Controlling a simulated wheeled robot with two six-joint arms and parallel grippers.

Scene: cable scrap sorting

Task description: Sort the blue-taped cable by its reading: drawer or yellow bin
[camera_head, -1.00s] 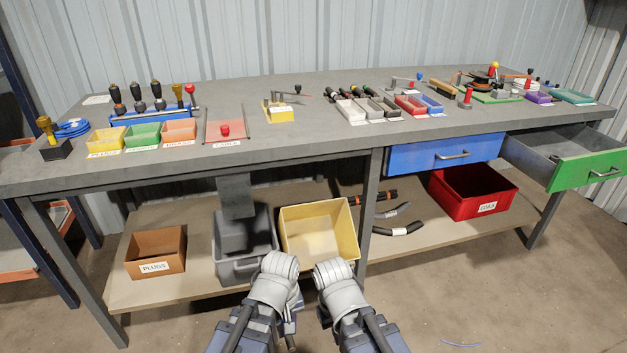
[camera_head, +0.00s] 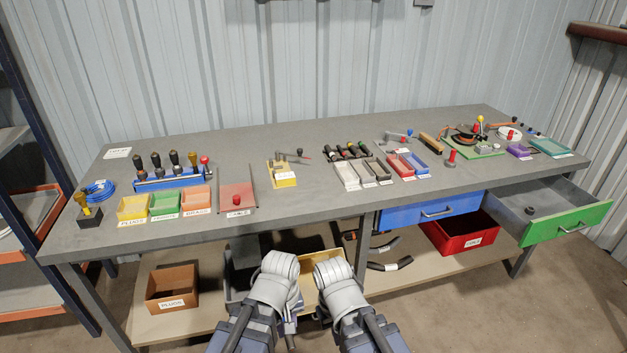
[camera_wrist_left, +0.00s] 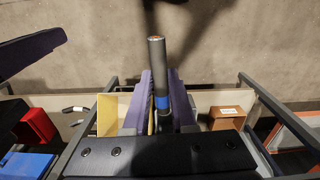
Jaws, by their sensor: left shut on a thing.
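In the left wrist view, my left gripper (camera_wrist_left: 160,80) is shut on a black cable (camera_wrist_left: 157,55) with a coppery end. Its blue tape (camera_wrist_left: 162,102) shows between the purple fingers. In the head view, my left gripper (camera_head: 294,308) is at the bottom middle, in front of the bench, its grip mostly hidden. My right gripper (camera_head: 323,310) is beside it; its jaws are not clear. The yellow bin (camera_head: 328,258) stands on the lower shelf, partly hidden by my arms. The green drawer (camera_head: 567,226) is open with a small dark thing inside; the blue drawer (camera_head: 435,211) is shut.
The grey bench (camera_head: 330,212) carries labelled trays, tools and a yellow-based fixture (camera_head: 283,177). On the shelf are a brown box (camera_head: 172,285), a red bin (camera_head: 460,237) and black cable pieces (camera_head: 390,264). Floor to the right is clear.

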